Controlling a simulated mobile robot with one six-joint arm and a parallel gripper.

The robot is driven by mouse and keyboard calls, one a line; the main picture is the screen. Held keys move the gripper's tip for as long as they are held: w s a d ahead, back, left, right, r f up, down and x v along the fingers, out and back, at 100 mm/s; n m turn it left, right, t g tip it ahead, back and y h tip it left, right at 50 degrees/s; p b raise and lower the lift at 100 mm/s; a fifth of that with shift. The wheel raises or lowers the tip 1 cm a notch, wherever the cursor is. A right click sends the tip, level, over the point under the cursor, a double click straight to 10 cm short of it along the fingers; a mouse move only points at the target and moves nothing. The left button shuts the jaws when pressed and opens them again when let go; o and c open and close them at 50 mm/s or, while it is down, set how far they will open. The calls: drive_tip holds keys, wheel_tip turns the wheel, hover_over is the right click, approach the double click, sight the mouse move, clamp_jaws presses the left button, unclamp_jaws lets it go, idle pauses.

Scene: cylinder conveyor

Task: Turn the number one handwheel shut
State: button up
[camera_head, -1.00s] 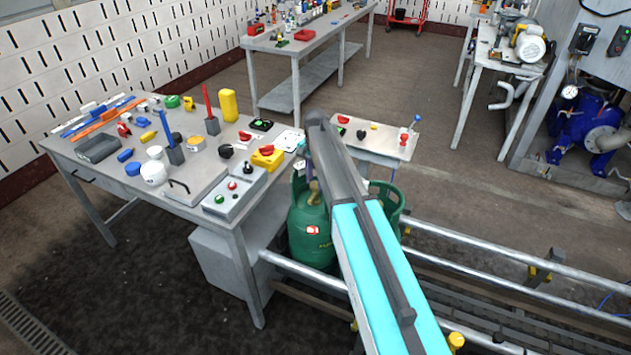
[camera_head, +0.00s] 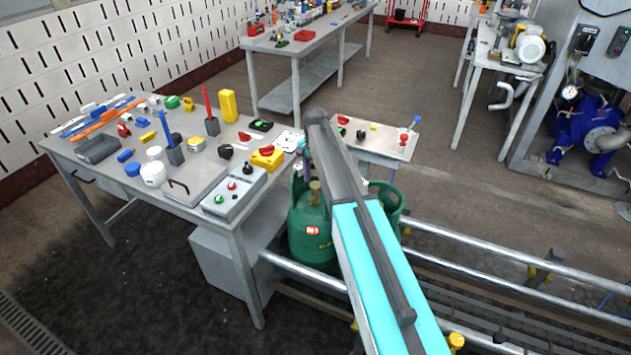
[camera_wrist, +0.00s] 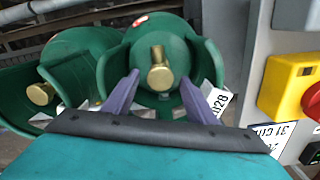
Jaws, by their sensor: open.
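A green gas cylinder (camera_head: 309,235) with a brass valve (camera_head: 315,193) on top stands at the table's right end. A second green cylinder (camera_head: 395,207) stands to its right, partly behind my arm. In the wrist view one brass valve (camera_wrist: 159,72) shows inside a green collar, framed by the two purple fingers of my gripper (camera_wrist: 160,80). The fingers are open, one on each side, apart from the valve. The other cylinder's brass valve (camera_wrist: 42,93) is at the left. No number one marking is readable on either, and no separate handwheel rim is clear.
A yellow box with a red knob (camera_wrist: 290,88) is close on the wrist view's right; it also shows on the grey table (camera_head: 205,205). Steel rails (camera_head: 480,245) run along the right. Dark floor is free at front left.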

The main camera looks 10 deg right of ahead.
sight(315, 185)
wheel_tip(315, 185, up, 13)
drive_tip(key=b, duration=0.2)
drive_tip(key=shift+r+b, duration=0.15)
drive_tip(key=shift+b, duration=0.15)
idle(0.6)
